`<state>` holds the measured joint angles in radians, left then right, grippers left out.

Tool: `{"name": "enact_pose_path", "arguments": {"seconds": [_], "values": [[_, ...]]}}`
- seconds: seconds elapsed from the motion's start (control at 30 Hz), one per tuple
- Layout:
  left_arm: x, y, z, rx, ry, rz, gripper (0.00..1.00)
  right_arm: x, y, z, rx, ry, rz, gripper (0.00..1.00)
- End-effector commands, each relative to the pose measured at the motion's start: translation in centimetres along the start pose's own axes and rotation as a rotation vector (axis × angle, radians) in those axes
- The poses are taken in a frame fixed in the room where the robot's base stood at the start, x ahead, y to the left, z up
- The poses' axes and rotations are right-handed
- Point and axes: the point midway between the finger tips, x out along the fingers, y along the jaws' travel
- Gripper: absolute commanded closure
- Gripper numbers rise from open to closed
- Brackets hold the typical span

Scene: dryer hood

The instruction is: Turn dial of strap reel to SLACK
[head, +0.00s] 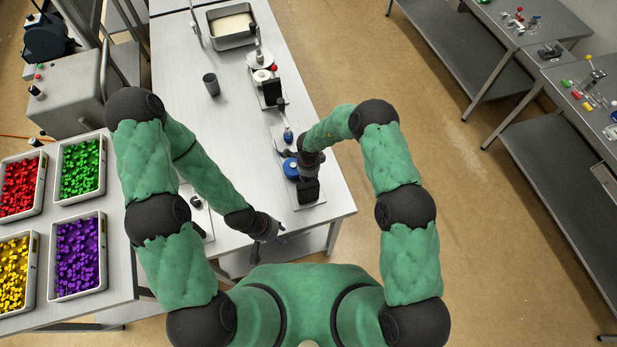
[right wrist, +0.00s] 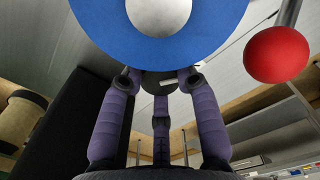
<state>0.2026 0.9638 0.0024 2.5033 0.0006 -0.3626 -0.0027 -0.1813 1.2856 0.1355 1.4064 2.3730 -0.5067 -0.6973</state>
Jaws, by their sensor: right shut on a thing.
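The strap reel shows as a blue disc (head: 291,169) near the front end of the long bench, partly hidden by my right gripper (head: 308,170). In the right wrist view, the blue disc (right wrist: 120,35) with a pale round hub (right wrist: 158,14) fills the top. Below it, my right gripper's fingertips (right wrist: 158,80) are closed on the sides of a small dark round part with a white mark, which looks like the dial. No SLACK lettering is readable. My left gripper (head: 270,245) hangs empty by the bench's front edge, its fingers apart.
A red ball on a metal lever (right wrist: 278,54) stands close right of the disc. Other fixtures (head: 262,76) line the bench farther back. A grey cup (head: 211,84) and a metal tray (head: 232,25) stand there too. Trays of coloured pieces (head: 78,255) are at left.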

Motion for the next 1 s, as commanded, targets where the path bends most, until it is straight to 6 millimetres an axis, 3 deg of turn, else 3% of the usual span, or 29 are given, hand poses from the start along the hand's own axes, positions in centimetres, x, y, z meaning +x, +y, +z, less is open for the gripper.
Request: {"name": "enact_pose_path", "arguments": {"seconds": [1.0], "values": [[2.1, -0.7, -0.1, 0.0, 0.0, 0.0, 0.6, 0.1, 0.2, 0.0, 0.895, 0.002, 0.002, 1.0]]}}
